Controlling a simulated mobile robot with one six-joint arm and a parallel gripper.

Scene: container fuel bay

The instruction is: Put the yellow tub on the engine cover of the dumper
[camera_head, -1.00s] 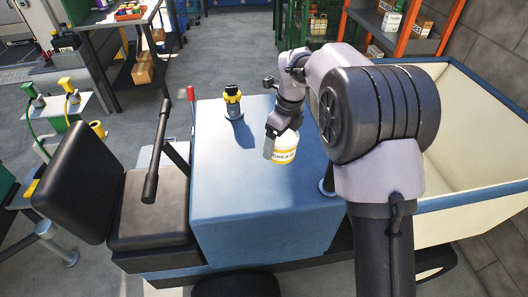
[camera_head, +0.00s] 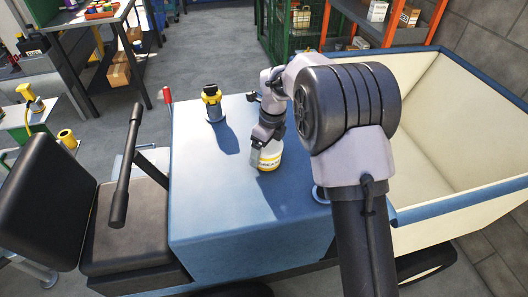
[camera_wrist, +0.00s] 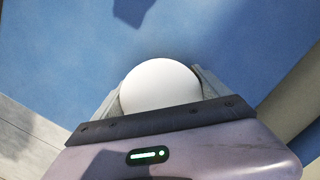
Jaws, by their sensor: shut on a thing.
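The tub (camera_head: 270,158) is white with a yellow band and dark lettering. My gripper (camera_head: 262,157) is shut on it from above and holds it upright over the dumper's blue engine cover (camera_head: 225,215). The tub's base is at or just above the cover; I cannot tell whether it touches. In the wrist view the tub's round white lid (camera_wrist: 160,85) sits between the two grey fingers, with the blue cover behind it.
A black and yellow object (camera_head: 212,104) stands on the cover, left of and behind the tub. The black seat (camera_head: 128,225) is left of the cover, the cream skip (camera_head: 455,125) right. The cover's front part is bare.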

